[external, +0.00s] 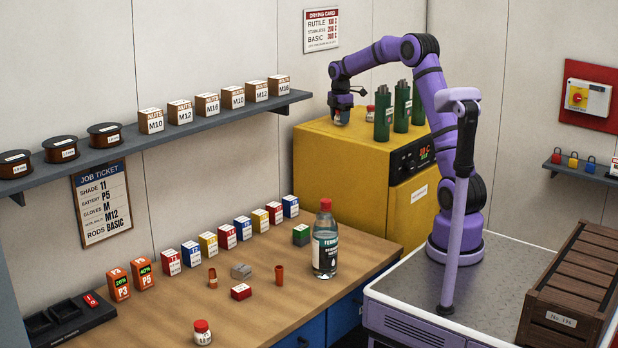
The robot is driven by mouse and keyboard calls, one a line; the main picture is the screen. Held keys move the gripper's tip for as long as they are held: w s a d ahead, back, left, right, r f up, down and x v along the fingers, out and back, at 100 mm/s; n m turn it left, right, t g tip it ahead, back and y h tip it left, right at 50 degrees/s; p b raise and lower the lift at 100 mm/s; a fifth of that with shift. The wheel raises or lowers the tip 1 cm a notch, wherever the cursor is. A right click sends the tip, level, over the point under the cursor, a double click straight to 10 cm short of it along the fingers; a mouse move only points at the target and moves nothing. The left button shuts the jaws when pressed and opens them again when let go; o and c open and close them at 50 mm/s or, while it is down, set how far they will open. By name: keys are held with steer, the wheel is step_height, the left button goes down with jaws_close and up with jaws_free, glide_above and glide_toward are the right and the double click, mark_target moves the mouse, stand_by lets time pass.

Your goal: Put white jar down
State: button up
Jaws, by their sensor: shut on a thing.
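My gripper (342,114) is at the left part of the top of the yellow cabinet (330,150), pointing down. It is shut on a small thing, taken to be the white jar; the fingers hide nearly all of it. I cannot tell whether it touches the cabinet top. Another small white jar with a red lid (371,112) stands on the cabinet just right of my gripper. A further white jar with a red lid (202,332) stands at the front of the wooden bench.
Several green canisters (402,106) stand right of my gripper on the cabinet. The shelf (200,128) with boxes and spools runs along the wall to the left. A clear bottle (325,245), coloured boxes and small parts stand on the bench (270,310).

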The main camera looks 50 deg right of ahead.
steer(key=o, duration=0.9)
steer(key=shift+o, duration=0.2)
